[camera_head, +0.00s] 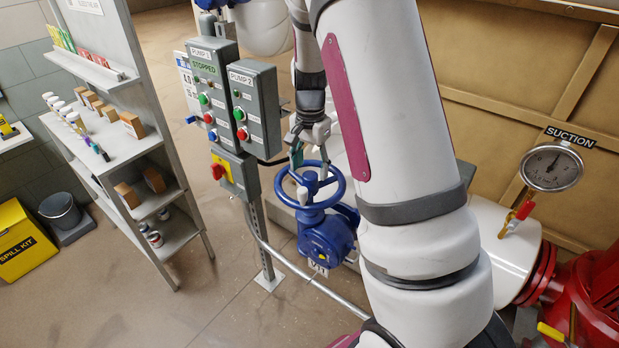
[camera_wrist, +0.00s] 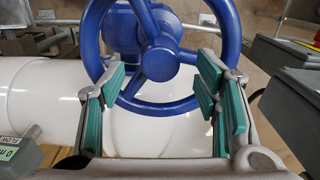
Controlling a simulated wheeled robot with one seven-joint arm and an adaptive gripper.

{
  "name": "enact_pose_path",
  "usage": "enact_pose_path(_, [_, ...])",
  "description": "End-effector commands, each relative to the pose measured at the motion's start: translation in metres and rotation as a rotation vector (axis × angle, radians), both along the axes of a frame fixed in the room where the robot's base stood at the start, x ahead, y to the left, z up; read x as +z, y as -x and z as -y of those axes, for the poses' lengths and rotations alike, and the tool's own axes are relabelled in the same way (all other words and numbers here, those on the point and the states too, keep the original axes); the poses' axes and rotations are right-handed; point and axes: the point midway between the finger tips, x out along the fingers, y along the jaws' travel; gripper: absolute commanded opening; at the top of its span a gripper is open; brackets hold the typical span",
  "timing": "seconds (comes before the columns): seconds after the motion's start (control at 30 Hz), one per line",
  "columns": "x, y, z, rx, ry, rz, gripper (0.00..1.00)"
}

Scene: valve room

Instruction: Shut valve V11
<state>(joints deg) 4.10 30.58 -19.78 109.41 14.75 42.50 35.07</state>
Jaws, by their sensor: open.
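The blue handwheel (camera_head: 337,197) sits on a blue valve body (camera_head: 327,240) left of my arm. A small tag (camera_head: 318,268) below it seems to read V11, partly hidden. My gripper (camera_head: 311,160) is at the wheel's far side in the head view. In the wrist view the wheel (camera_wrist: 160,62) fills the upper middle, its hub and spokes in plain sight. My gripper (camera_wrist: 160,85) is open there, its teal-padded fingers to the left and right, overlapping the wheel's lower sides. Nothing is clamped between them. I cannot tell whether the fingers touch the rim.
Pump control boxes (camera_head: 213,90) on a post stand close left of the wheel. A white pipe (camera_wrist: 40,105) runs behind the wheel. A suction gauge (camera_head: 552,166) and red pump (camera_head: 590,300) are at right. A shelf unit (camera_head: 115,140) stands left; open floor lies between.

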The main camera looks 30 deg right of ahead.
Motion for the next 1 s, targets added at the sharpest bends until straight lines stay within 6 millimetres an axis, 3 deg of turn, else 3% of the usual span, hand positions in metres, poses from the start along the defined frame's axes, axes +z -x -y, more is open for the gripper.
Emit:
enact_pose_path(0.5, [-0.038, -0.001, 0.0, 0.0, 0.0, 0.0, 0.57])
enact_pose_path(0.9, [-0.046, 0.002, 0.0, -0.002, -0.001, -0.005, 0.57])
enact_pose_path(0.93, [-0.046, 0.002, 0.0, -0.002, -0.001, -0.005, 0.53])
enact_pose_path(1.0, [-0.045, 0.001, 0.0, -0.002, -0.001, -0.004, 0.38])
